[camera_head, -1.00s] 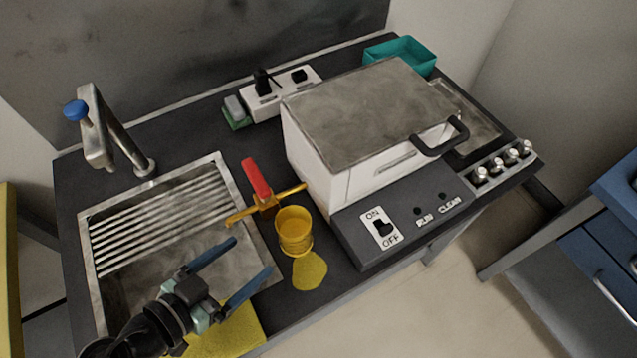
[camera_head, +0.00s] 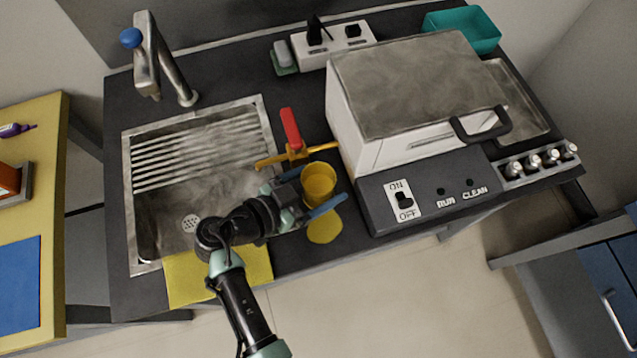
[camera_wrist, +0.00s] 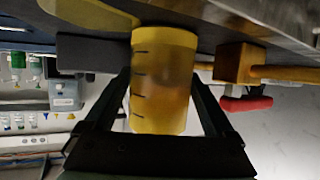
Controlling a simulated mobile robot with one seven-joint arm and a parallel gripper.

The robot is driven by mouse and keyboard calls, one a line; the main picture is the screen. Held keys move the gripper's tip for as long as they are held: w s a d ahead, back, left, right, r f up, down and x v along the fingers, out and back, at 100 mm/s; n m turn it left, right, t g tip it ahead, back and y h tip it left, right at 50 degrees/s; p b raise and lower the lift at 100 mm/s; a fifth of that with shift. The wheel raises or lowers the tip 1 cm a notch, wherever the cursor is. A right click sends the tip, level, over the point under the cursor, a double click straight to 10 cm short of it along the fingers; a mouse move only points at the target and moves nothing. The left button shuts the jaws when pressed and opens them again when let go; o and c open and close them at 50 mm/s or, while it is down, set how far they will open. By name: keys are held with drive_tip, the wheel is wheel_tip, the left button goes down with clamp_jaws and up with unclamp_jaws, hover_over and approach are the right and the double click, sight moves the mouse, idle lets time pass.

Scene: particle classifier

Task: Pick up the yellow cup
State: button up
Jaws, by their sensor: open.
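The yellow cup (camera_head: 318,184) stands upright on the dark counter between the sink and the white machine. My gripper (camera_head: 318,190) is open, with its fingers on either side of the cup; the near finger shows in front of the cup's lower part in the head view. In the wrist view the cup (camera_wrist: 163,80) shows dark measuring marks and lies between the two open fingers (camera_wrist: 160,105). I cannot tell whether either finger touches it.
A clamp with a red handle (camera_head: 291,128) and yellow bar stands close behind the cup. A yellow flat patch (camera_head: 325,227) lies in front of it. The white machine (camera_head: 345,130) stands close on the right, the sink (camera_head: 130,205) on the left. A yellow cloth (camera_head: 190,285) lies at the front edge.

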drive_tip(key=shift+x, duration=1.2)
drive_tip(key=c, duration=1.3)
drive_tip(key=shift+r, duration=0.25)
drive_tip(key=shift+r, duration=8.7)
